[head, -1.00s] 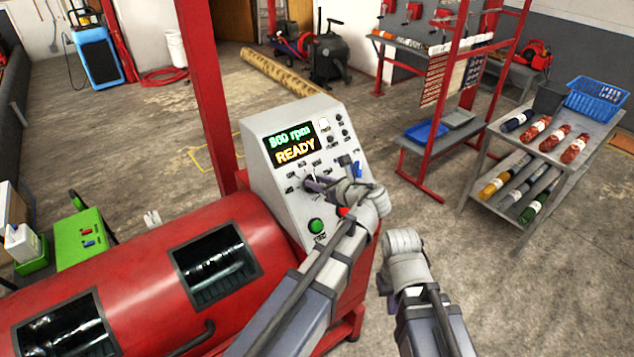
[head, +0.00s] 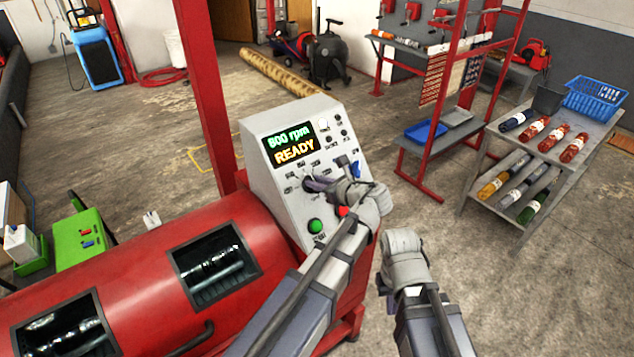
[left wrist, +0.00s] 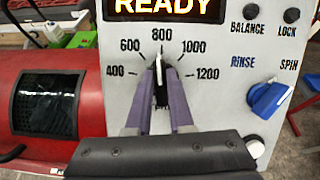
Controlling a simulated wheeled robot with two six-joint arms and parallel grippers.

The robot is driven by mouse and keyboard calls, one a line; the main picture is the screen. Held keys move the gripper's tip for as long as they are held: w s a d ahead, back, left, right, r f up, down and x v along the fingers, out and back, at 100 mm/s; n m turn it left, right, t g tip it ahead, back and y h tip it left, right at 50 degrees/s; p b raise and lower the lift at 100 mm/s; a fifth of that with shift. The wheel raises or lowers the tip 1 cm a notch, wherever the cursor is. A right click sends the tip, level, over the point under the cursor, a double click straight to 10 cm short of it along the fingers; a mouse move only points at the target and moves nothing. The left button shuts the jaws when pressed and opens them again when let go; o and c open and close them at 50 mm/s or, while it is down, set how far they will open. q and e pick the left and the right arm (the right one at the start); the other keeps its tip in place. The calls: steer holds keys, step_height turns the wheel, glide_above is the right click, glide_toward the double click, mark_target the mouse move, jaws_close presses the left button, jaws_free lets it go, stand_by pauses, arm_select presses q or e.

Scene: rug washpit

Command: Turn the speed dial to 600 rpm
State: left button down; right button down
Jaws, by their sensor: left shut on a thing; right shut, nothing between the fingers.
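The speed dial (left wrist: 159,82) sits on the grey control panel (left wrist: 225,60) in the left wrist view, with marks from 400 to 1200 around it. Its white pointer line aims at about 800. My left gripper (left wrist: 160,85) is shut on the dial, one purple finger on each side. The display (head: 290,143) reads 800 rpm and READY. My right gripper (head: 402,243) hangs to the right of the panel, away from it; its fingertips are hidden.
A blue rinse/spin knob (left wrist: 268,98) is right of the dial. A green button (head: 315,226) and a red button (head: 343,211) sit low on the panel. The red drum machine (head: 130,270) extends left.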

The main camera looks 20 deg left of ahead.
arm_select(q)
steer(key=n+g, duration=0.1)
steer(key=n, duration=0.2)
steer(key=shift+n+y, duration=0.3)
steer(key=shift+n+g+p, duration=0.5)
steer(key=shift+n+g, duration=0.1)
steer(key=shift+n, duration=1.2)
steer(key=c, duration=0.8)
jaws_free()
steer(key=shift+s+r, duration=0.1)
